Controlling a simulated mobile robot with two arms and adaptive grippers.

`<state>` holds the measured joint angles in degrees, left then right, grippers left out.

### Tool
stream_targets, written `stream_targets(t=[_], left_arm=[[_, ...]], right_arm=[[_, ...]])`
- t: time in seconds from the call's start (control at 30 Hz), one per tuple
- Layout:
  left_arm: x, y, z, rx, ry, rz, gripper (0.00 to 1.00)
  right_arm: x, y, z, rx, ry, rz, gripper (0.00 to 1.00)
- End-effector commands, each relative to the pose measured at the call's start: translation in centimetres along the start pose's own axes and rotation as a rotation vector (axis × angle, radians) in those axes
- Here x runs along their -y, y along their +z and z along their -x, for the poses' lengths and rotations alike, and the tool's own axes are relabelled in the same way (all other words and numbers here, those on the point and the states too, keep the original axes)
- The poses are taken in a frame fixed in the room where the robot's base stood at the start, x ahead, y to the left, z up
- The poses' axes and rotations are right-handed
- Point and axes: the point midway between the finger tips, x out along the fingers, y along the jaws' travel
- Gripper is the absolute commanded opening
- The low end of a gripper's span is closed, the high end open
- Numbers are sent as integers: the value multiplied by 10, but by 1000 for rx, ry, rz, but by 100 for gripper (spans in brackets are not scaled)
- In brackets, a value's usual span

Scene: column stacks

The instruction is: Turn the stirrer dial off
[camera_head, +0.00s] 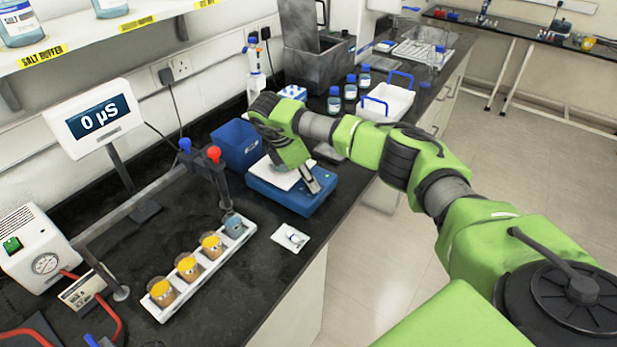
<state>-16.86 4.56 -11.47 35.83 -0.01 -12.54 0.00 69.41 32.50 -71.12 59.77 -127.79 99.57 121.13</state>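The stirrer (275,189) is a low blue box with a white top plate, standing on the black bench near its front edge. My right arm reaches in from the right, over the bench. My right gripper (311,181) points down at the stirrer's front right part, with its fingertips at or just above the body. Whether they touch it is unclear. The gripper hides part of the white plate and the front face, and I cannot make out the dial. The fingers look close together, but their opening is not clear. My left gripper is not in view.
A blue bin (236,146) stands behind the stirrer. A white rack (165,312) with several small beakers lies nearer, below red and blue-tipped probes (214,154). A small white tray (290,238) lies before the stirrer. Blue-capped bottles (350,90) and a white basket (397,99) stand beyond.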

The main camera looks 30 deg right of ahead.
Motion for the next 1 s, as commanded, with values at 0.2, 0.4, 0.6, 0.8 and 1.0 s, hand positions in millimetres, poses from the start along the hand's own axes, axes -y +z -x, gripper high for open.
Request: stream_targets(t=[0.2,0.4,0.6,0.8,1.0], left_arm=[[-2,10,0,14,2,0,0],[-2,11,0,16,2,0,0],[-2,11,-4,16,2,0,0],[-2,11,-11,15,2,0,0],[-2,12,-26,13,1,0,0]], right_arm=[[0,0,0,-1,0,0,0],[0,0,1,-1,3,5,0],[0,-1,0,-1,23,52,0],[1,0,-1,-2,72,164,0],[2,-1,-2,-1,141,329,0]])
